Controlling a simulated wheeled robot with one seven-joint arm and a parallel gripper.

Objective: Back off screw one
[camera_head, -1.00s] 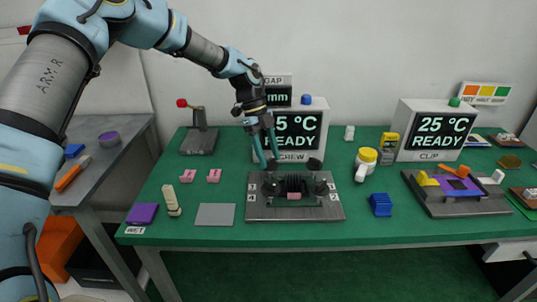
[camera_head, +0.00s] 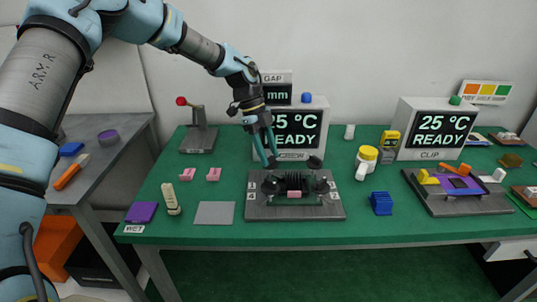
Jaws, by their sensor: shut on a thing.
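The fixture (camera_head: 295,211) is a dark grey plate near the front middle of the table, with a black ribbed block and a pink piece (camera_head: 294,194) at its centre. Dark screw knobs stand around the block: one at front left (camera_head: 270,185), one at front right (camera_head: 321,186) and one at rear right (camera_head: 315,162). My gripper (camera_head: 268,163) points down at the fixture's rear left corner, its teal fingers shut on the rear-left screw knob, which they mostly hide.
A display box (camera_head: 297,130) reading 25 °C READY stands close behind the fixture. A grey plate (camera_head: 215,213) lies to its left, and a blue block (camera_head: 381,204) to its right. The table's front edge strip is clear.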

